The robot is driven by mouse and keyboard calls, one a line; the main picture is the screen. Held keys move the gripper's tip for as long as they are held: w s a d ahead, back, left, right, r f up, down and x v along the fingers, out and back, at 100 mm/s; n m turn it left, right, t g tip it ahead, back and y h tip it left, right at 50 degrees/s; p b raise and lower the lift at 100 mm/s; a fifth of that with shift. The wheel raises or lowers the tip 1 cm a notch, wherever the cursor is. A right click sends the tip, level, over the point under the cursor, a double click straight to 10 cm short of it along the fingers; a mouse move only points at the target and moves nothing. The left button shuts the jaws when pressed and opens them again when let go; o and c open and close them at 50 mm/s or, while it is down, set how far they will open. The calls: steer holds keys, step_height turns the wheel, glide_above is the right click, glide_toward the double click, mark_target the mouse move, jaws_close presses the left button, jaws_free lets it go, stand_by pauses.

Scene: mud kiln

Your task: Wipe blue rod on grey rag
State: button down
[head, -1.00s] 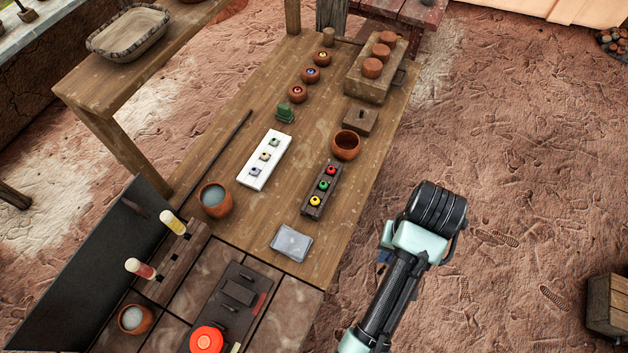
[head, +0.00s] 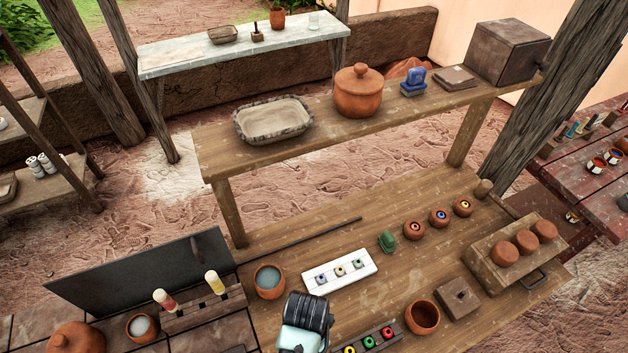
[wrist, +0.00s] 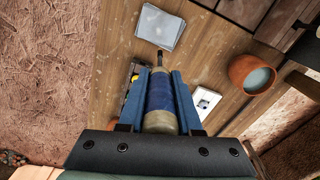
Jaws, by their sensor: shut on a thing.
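The blue rod (wrist: 161,92), a cylinder with a blue band, a pale end and a thin dark tip, is between the two blue fingers of my gripper (wrist: 160,74) in the wrist view. My gripper is shut on it, and the tip points toward the grey rag (wrist: 161,26). The rag lies flat on the wooden table, apart from the tip in the picture; the height between them cannot be told. In the head view my wrist (head: 306,318) is over the table's front, its fingers and the rod hidden. The rag is not visible there.
A clay cup of liquid (head: 269,281) stands left of a white tray (head: 362,263). A dark tray with coloured pots (head: 357,343) and a clay bowl (head: 422,317) are to the right. A rack (head: 230,302) holds red and yellow rods. A raised shelf (head: 340,127) runs behind.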

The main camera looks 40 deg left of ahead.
steer(key=shift+s+a, duration=1.1)
steer(key=shift+s, duration=0.2)
steer(key=shift+r+p, duration=0.15)
steer(key=shift+p, duration=0.4)
steer(key=shift+f+b, duration=1.5)
steer(key=shift+f, duration=0.7)
steer(key=shift+f+b, duration=0.3)
steer(key=shift+f, duration=0.1)
steer(key=shift+d, duration=0.1)
